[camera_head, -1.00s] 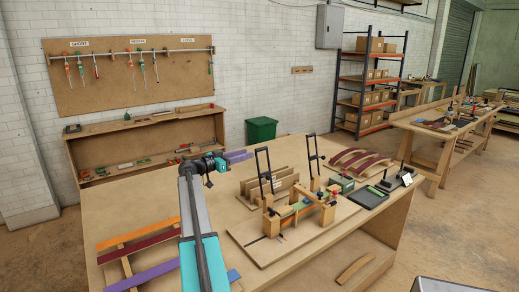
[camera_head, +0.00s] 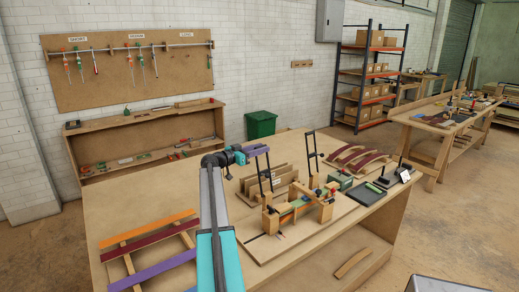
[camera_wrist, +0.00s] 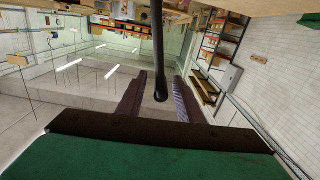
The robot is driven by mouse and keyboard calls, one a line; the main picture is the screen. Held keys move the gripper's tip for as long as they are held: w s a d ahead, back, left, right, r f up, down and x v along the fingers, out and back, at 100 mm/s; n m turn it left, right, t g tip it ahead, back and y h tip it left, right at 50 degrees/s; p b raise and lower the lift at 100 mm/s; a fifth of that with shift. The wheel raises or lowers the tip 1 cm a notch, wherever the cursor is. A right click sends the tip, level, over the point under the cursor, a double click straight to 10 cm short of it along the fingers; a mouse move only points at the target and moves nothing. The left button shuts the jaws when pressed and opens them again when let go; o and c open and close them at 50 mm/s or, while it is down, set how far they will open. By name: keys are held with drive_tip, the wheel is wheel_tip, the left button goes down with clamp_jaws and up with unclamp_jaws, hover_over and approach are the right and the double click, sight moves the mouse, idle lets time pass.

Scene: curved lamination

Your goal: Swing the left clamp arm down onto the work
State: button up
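The left clamp arm (camera_head: 261,176) is a black bar standing nearly upright at the left end of the wooden clamping fixture (camera_head: 300,208). The right clamp arm (camera_head: 311,152) also stands up. Strips of work (camera_head: 290,214) lie low in the fixture. My gripper (camera_head: 262,149) is at the top of the left clamp arm. In the wrist view my gripper (camera_wrist: 160,98) has its two purplish fingers apart. A black rod (camera_wrist: 159,60) with a rounded end shows between them, with gaps on both sides; it looks like the clamp arm. Contact cannot be told.
Upright boards (camera_head: 282,178) stand behind the fixture. Curved dark red strips (camera_head: 356,158) and a black tray (camera_head: 367,194) lie to the right. A rack of coloured strips (camera_head: 150,250) lies at the left. The bench (camera_head: 130,212) is bare behind that rack.

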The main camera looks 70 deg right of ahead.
drive_tip(key=shift+c, duration=0.4)
clamp_jaws()
drive_tip(key=shift+s+a+b, duration=0.15)
drive_tip(key=shift+s+b, duration=0.1)
drive_tip(key=shift+b, duration=0.25)
